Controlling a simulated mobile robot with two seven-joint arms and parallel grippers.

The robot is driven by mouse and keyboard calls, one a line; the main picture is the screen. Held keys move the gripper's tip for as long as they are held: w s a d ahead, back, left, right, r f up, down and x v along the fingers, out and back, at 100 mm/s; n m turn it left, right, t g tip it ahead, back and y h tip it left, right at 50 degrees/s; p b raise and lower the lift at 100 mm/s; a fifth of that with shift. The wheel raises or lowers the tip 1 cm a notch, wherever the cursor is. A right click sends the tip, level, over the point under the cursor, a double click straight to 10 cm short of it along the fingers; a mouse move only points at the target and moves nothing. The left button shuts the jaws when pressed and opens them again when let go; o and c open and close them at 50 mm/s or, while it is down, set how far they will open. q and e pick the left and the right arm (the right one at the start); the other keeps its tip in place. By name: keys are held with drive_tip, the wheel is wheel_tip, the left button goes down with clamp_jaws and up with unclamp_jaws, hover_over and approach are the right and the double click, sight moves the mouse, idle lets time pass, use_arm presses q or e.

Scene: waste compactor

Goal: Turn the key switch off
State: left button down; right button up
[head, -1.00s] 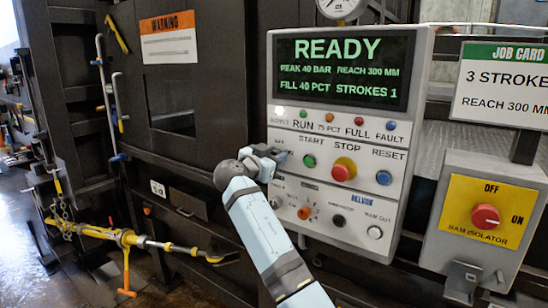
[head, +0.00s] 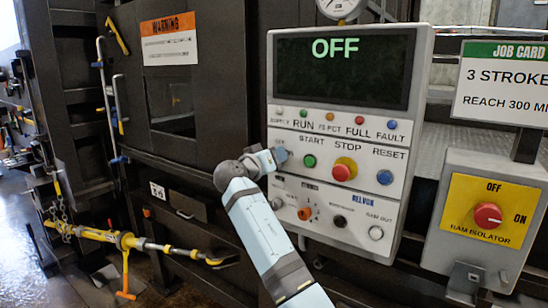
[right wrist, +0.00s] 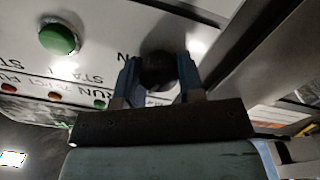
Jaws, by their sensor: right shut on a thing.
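The control panel (head: 400,200) stands ahead, and its display (head: 345,72) reads OFF in green. My right gripper (head: 277,157) is at the panel's left side, left of the green START button (head: 309,160), and covers the key switch in the head view. In the right wrist view the dark round key switch (right wrist: 157,72) sits between the two blue fingers, and the right gripper is shut on it. The key's exact angle is too dark to read. My left gripper is in neither view.
The red and yellow STOP button (head: 344,169) and blue RESET button (head: 384,178) sit right of START. An orange selector (head: 304,214) is below. The ram isolator box (head: 486,215) with a red knob and the job card (head: 500,85) are at the right.

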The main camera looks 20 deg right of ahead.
drive_tip(key=shift+n+p, duration=0.4)
drive_tip(key=shift+n, duration=1.3)
drive_tip(key=o, duration=0.9)
drive_tip(key=b+v, duration=0.3)
drive_tip(key=v, duration=1.1)
drive_tip(key=shift+f, duration=0.1)
